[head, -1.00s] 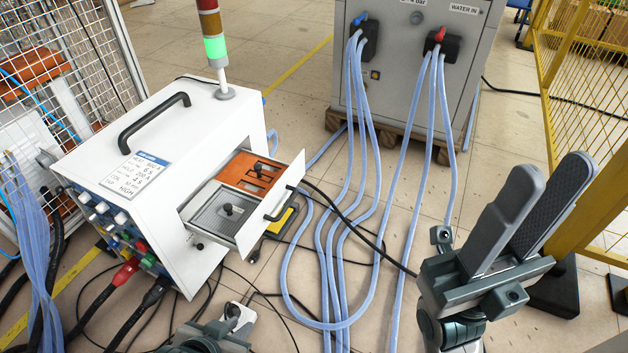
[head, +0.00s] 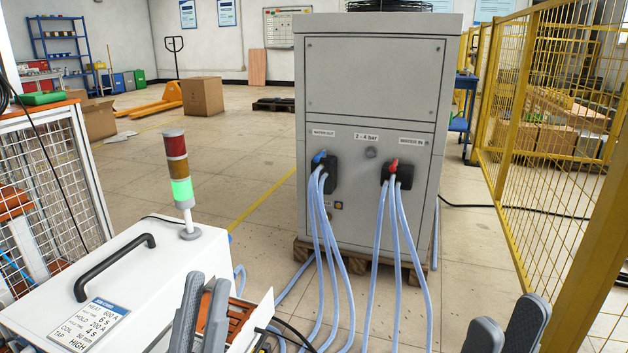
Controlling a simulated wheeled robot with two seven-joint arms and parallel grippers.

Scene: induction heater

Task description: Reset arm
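My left gripper (head: 200,300) points up at the bottom edge, in front of the white heater box (head: 140,262). My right gripper (head: 507,325) is at the bottom right, also pointing up. Its fingers are apart and empty, and its lower part is cut off by the frame edge. The open drawer (head: 262,312) of the box shows partly behind my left gripper, with some orange inside. Most of the drawer is hidden.
A grey cooling cabinet (head: 370,100) stands on a pallet in the middle, with pale blue hoses (head: 372,270) running down towards me. A signal tower (head: 179,170) with a lit green lamp stands on the box. A yellow mesh fence (head: 545,130) is at the right.

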